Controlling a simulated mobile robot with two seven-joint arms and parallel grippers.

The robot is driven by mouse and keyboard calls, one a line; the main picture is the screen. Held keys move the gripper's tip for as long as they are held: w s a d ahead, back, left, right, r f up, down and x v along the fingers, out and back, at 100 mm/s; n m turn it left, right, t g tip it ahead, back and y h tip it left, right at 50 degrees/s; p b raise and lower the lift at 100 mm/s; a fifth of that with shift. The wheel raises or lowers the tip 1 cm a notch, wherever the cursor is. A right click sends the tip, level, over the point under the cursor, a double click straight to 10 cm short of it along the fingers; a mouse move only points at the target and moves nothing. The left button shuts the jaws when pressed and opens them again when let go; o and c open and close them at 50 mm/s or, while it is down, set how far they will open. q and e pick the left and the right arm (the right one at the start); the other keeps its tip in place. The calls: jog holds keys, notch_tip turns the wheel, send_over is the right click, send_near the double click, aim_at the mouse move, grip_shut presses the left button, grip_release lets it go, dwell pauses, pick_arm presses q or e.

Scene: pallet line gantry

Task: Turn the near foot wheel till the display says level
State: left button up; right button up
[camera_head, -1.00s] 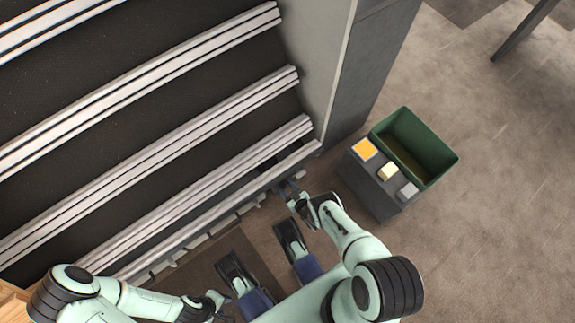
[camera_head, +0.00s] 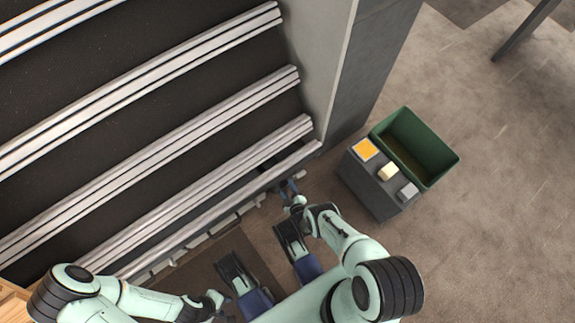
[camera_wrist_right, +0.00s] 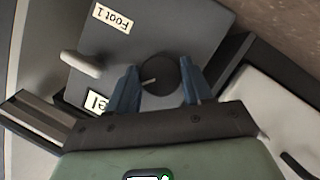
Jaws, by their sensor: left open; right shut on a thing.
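In the right wrist view, a dark round foot wheel (camera_wrist_right: 164,80) with a pale line mark sits on a grey panel (camera_wrist_right: 200,22). My right gripper (camera_wrist_right: 160,88) is shut on it, with one blue finger on each side. A white label reading "Foot 1" (camera_wrist_right: 112,18) is on the panel. Another white plate (camera_wrist_right: 97,101), partly hidden by the gripper, shows only "el"; the rest cannot be read. In the head view, my right gripper (camera_head: 289,188) is low at the end of the conveyor. My left gripper (camera_head: 217,302) is open and empty, apart from it.
A conveyor with metal rails (camera_head: 200,118) fills the left. A grey column (camera_head: 355,75) stands behind my right gripper. A dark box (camera_head: 372,188) with an orange square on top and a green bin (camera_head: 450,160) stand to the right. A pale peg (camera_wrist_right: 82,65) sticks out near the wheel.

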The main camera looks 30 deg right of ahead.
jog(key=shift+w, duration=0.1)
dwell(0.3)
jog(key=o, duration=1)
jog(key=shift+o, duration=0.2)
